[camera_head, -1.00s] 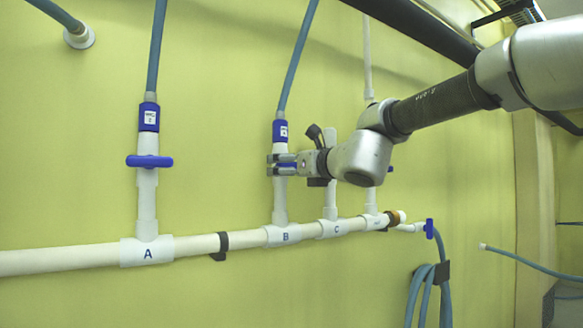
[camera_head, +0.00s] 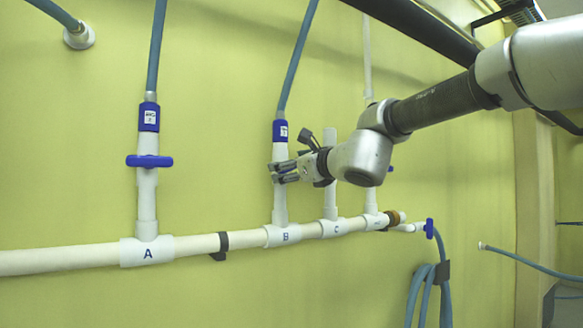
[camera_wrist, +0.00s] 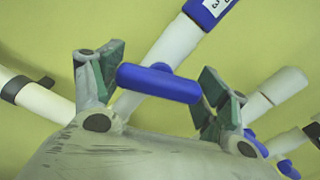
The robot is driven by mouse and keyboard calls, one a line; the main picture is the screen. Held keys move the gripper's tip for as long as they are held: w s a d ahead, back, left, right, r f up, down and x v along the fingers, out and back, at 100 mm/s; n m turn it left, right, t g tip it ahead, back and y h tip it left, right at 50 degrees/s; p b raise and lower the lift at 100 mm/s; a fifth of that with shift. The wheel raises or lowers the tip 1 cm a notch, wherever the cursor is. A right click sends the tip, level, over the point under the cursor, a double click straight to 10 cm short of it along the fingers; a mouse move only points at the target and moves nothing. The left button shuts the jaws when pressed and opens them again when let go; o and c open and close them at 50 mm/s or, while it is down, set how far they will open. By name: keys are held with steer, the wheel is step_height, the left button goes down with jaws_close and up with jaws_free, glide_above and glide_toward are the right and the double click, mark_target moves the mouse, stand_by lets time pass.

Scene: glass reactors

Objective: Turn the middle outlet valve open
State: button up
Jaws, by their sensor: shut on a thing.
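The middle outlet is the white pipe marked B (camera_head: 280,205), rising from the horizontal manifold, with a blue collar above. My gripper (camera_head: 277,172) is at its valve in the head view, fingers tilted, and they hide most of the handle there. In the wrist view, the blue valve handle (camera_wrist: 158,83) lies between the two fingers of my gripper (camera_wrist: 161,77), one at each end. The gripper is shut on it. The handle crosses the white pipe (camera_wrist: 165,52) at a slant, neither in line with it nor clearly square to it.
Outlet A (camera_head: 147,200) stands to the left, its blue handle (camera_head: 149,161) crosswise. Outlet C (camera_head: 329,205) stands close on the right, partly behind my wrist. The manifold pipe (camera_head: 60,260) runs along the green wall. A coiled hose (camera_head: 420,290) hangs at lower right.

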steer(key=n, duration=0.6)
steer(key=shift+n, duration=0.3)
steer(key=n, duration=0.6)
steer(key=shift+f, duration=0.1)
stand_by(0.3)
steer(key=o, duration=1)
steer(key=shift+s, duration=0.15)
steer(key=v, duration=1.1)
steer(key=shift+s+d, duration=0.25)
steer(key=shift+d, duration=0.05)
